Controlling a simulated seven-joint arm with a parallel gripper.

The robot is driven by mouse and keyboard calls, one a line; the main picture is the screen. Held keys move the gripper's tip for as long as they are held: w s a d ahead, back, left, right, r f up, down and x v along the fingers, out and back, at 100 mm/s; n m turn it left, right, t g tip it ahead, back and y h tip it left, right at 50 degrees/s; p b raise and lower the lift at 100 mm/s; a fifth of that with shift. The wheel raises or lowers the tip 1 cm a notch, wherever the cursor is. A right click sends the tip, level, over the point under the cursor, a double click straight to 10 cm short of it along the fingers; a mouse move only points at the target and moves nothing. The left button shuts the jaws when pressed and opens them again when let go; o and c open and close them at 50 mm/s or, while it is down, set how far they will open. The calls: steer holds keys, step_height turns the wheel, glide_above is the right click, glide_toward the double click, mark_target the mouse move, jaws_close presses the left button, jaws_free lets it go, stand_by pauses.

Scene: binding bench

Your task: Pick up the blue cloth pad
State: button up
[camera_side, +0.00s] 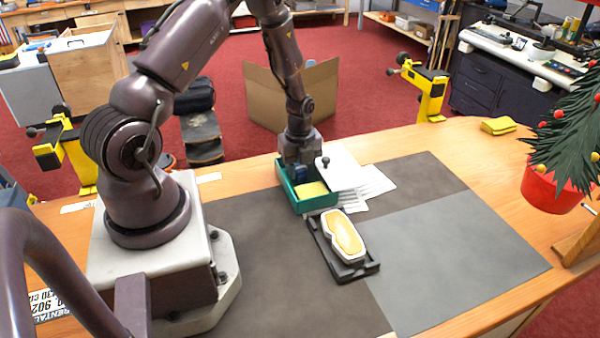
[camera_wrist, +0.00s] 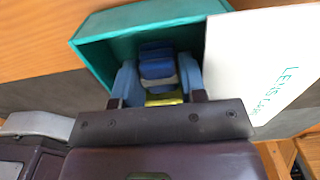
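A blue cloth pad (camera_wrist: 157,55) lies in the open part of a green box (camera_wrist: 100,42), seen between my fingertips in the wrist view. My gripper (camera_wrist: 158,78) reaches down into this box with its two blue fingers apart, one on each side of the pad. It looks open; a firm grip on the pad does not show. In the side view my gripper (camera_side: 301,176) is inside the green box (camera_side: 316,206), and the pad is hard to tell from the fingers. A yellow pad (camera_side: 311,190) lies in the box in front of the fingers.
A white lettered lid (camera_wrist: 262,58) covers the box's right part; its knob shows in the side view. A dark tray (camera_side: 352,271) with a cream-and-orange item (camera_side: 344,236) stands in front. The grey mat (camera_side: 450,255) at right is clear.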

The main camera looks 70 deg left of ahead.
steer(key=shift+c, duration=0.4)
steer(key=c, duration=0.5)
steer(key=shift+r, duration=0.6)
steer(key=s+d+r, duration=0.2)
steer(key=s+r, duration=0.2)
steer(key=s+d+r, duration=0.3)
steer(key=s+r, duration=0.1)
steer(key=s+d+r, duration=0.2)
steer(key=s+r, duration=0.1)
steer(key=shift+s+d+r, duration=0.25)
steer(key=shift+s+r, duration=0.15)
steer(key=shift+o, duration=0.5)
